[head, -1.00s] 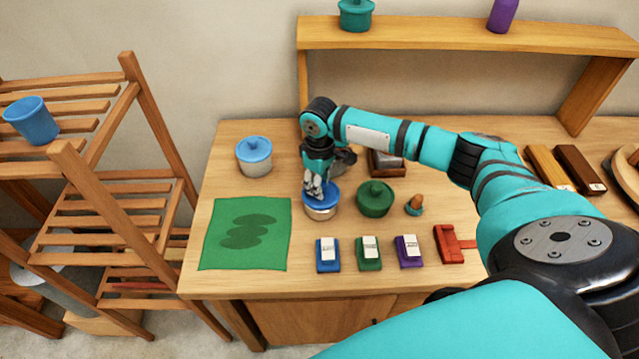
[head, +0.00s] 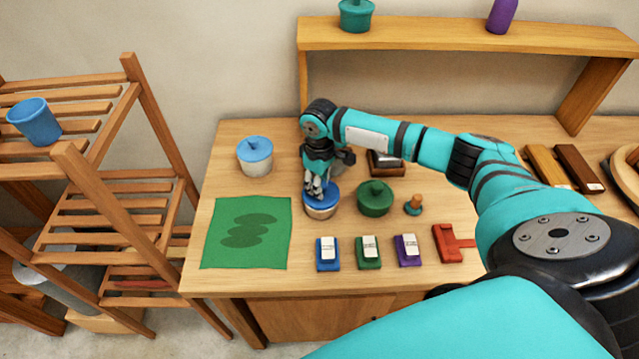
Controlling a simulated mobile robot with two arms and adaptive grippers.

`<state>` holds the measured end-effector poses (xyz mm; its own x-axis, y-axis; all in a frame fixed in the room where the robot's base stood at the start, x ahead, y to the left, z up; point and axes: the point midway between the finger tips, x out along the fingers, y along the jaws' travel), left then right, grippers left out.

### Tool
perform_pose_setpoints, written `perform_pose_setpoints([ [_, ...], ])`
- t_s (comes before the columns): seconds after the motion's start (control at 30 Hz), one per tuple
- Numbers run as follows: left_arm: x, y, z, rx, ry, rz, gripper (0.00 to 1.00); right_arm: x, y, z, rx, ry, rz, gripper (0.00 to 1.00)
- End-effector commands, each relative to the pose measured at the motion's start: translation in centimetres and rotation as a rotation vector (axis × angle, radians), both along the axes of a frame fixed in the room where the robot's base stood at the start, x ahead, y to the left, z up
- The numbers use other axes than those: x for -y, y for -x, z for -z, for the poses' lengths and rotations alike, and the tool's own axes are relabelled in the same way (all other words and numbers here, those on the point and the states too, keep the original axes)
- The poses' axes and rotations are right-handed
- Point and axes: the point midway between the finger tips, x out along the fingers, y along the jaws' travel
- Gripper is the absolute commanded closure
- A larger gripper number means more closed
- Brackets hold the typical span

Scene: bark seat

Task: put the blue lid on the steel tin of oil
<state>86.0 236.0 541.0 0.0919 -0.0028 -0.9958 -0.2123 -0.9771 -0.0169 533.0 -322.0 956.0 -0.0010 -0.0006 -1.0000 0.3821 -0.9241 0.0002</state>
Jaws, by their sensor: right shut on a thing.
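A blue lid (head: 331,196) sits on or right at the mouth of a small round metallic tin (head: 322,212) near the middle of the bench. My right gripper (head: 315,192) comes down from above and is shut on the lid's top; its fingers hide the knob. The lid looks about level, but I cannot tell whether it is fully seated. A second blue-lidded pot (head: 255,165) with a pale grey body stands to the left and further back. My left gripper is not in view.
A green lidded pot (head: 375,199) stands just right of the tin, with a small wooden-handled stamp (head: 414,205) beyond it. A green mat (head: 247,233) lies at left. Several coloured blocks (head: 328,254) line the front. A slatted rack (head: 110,220) stands left of the bench.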

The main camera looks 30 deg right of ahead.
Motion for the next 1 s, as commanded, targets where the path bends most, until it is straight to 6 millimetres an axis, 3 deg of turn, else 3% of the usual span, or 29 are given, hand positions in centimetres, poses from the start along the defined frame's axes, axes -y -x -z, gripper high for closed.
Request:
perform_pose_setpoints([
  [0.6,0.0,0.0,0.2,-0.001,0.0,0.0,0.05,0.0,0.0,1.2,0.0,0.0,0.0,1.0],
  [0.63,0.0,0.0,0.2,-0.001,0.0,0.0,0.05,0.0,0.0,1.2,0.001,0.0,0.0,0.72],
  [0.7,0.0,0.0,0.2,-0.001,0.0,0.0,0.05,0.0,0.0,1.2,0.0,0.0,0.0,0.63],
  [0.83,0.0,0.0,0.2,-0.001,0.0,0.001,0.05,0.0,0.0,1.2,0.0,0.0,0.0,0.48],
  [1.0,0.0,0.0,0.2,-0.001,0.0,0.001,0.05,0.0,0.0,1.2,0.0,0.0,0.0,0.48],
])
